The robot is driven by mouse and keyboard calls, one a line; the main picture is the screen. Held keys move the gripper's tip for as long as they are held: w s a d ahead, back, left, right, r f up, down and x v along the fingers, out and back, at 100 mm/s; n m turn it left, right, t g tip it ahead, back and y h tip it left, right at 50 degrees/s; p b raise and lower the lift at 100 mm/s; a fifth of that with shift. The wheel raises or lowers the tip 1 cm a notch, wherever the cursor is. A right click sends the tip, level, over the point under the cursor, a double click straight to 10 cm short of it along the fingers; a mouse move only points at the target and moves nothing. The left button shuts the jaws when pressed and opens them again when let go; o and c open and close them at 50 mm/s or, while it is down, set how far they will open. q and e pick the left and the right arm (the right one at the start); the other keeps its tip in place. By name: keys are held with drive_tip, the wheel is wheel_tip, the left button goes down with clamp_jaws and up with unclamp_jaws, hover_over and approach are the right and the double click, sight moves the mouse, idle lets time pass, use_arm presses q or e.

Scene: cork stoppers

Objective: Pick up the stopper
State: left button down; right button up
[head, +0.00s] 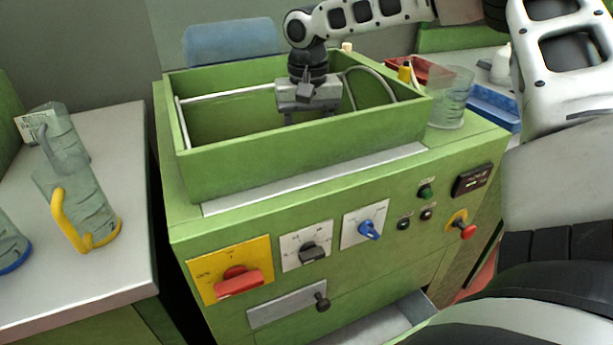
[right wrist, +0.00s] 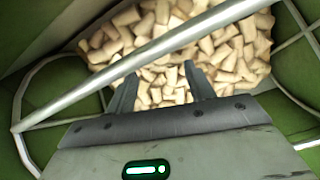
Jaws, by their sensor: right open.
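Many pale tan cork stoppers (right wrist: 225,50) lie in a heap at the bottom of the green bin (head: 300,150), seen in the right wrist view. The bin's front wall hides the heap in the head view. My right gripper (head: 309,115) points down inside the bin's opening. In the right wrist view the fingers of my right gripper (right wrist: 160,88) are apart with nothing held between them, and the heap shows beyond the tips. No single stopper stands out. My left gripper is not in view.
A metal bar (right wrist: 150,52) crosses close to my fingers in the right wrist view; a white rod (head: 225,95) and a curved wire (head: 365,72) show inside the bin. A clear beaker (head: 450,98) stands right of the bin. Jugs (head: 75,200) stand on the left table.

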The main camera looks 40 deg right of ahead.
wheel_tip(320, 180, down, 8)
drive_tip(key=shift+w, duration=0.1)
idle(0.4)
drive_tip(key=c, duration=1)
